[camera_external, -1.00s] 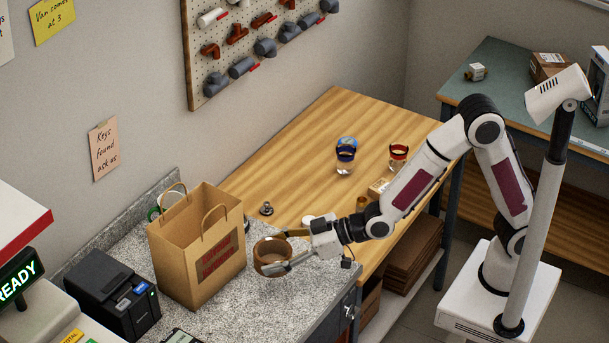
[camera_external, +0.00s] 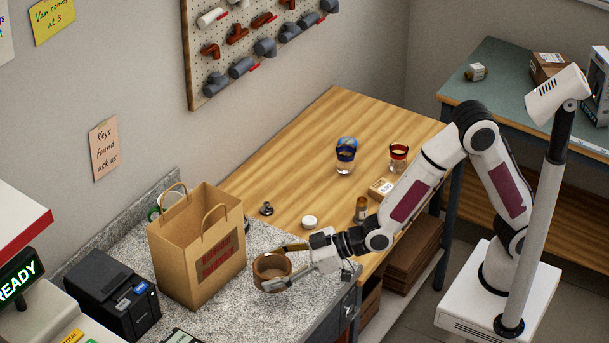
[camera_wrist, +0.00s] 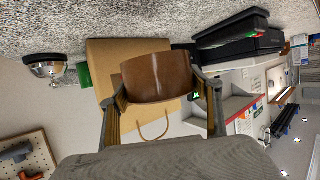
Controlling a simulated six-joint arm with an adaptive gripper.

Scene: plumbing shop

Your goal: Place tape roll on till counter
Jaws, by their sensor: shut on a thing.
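The brown tape roll (camera_external: 271,270) is between the fingers of my gripper (camera_external: 283,266), at the right part of the grey speckled till counter (camera_external: 215,310). My gripper is shut on the roll. In the wrist view the tape roll (camera_wrist: 158,77) shows between both fingertips (camera_wrist: 163,88). The roll is low over the counter or on it; I cannot tell whether it touches.
A brown paper bag (camera_external: 200,245) stands left of the roll, with a black printer (camera_external: 112,290) beyond it. The wooden bench (camera_external: 300,160) adjoins the counter and holds jars, a white lid (camera_external: 309,221) and a small dark fitting (camera_external: 267,208).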

